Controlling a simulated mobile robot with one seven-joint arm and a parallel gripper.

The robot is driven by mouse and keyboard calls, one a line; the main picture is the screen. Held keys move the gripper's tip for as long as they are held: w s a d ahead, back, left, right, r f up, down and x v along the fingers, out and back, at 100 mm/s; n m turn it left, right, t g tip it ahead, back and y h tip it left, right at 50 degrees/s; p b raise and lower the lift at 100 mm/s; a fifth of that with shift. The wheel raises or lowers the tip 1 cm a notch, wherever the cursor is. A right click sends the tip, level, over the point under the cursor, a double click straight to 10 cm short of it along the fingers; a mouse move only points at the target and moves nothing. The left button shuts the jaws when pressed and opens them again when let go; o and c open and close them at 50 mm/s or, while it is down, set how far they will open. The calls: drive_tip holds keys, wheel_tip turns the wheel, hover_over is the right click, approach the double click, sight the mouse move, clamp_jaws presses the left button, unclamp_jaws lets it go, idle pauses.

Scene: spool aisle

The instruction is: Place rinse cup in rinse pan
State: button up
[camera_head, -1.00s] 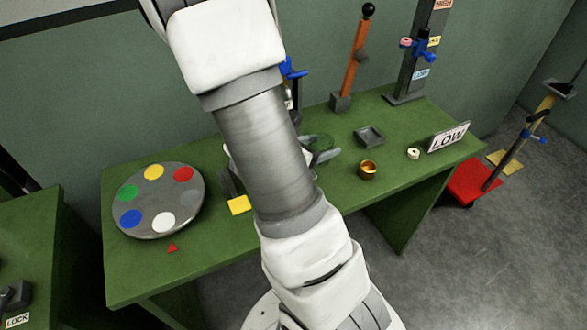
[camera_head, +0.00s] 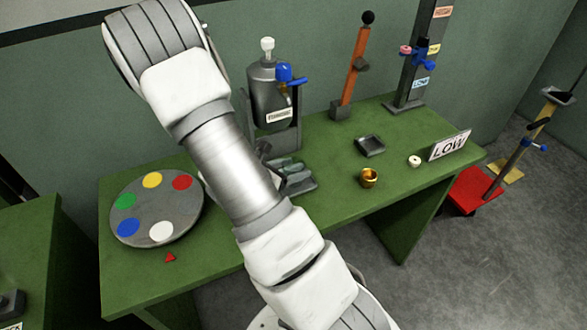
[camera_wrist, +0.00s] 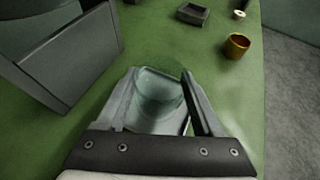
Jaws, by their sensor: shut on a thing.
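A see-through greenish cup, likely the rinse cup (camera_wrist: 160,98), sits between the fingers of my gripper (camera_wrist: 158,82) in the wrist view. The gripper is shut on it. In the head view my gripper (camera_head: 296,178) is low over the green table, in front of the dispenser stand and partly hidden by my arm. The cup is hard to make out there. A small dark square tray, likely the rinse pan (camera_head: 369,146), lies on the table to the right of the gripper and looks empty. It also shows at the top of the wrist view (camera_wrist: 193,14).
A dispenser (camera_head: 270,95) on a dark stand is behind the gripper; its grey panel (camera_wrist: 70,60) is close at left. A color-dot disc (camera_head: 160,212) is at left.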

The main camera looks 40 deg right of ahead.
drive_tip(key=shift+f, duration=0.1)
drive_tip(key=shift+f, duration=0.15)
drive_tip(key=o, duration=1.3)
drive_tip(key=shift+r, duration=0.2)
drive_tip(key=shift+r, duration=0.25)
drive_tip(key=p+v, duration=0.1)
drive_tip(key=v, duration=1.1)
drive_tip(key=s+a+r+m+t+y, duration=0.1)
drive_tip(key=s+a+r+m+y, duration=0.3)
drive_tip(key=r+m, duration=0.2)
drive_tip(key=s+a+r+m+t+y, duration=0.1)
drive_tip(key=s+a+r+m+y, duration=0.3)
drive_tip(key=r+m, duration=0.3)
drive_tip(key=s+a+r+m+t+y, duration=0.1)
drive_tip(key=s+a+r+m+y, duration=0.3)
drive_tip(key=a+r+m, duration=0.1)
wheel_tip(320, 180, up, 2)
drive_tip(key=shift+r+m+t+y, duration=0.15)
drive_tip(key=shift+m+t+y, duration=0.15)
drive_tip(key=shift+m, duration=0.6)
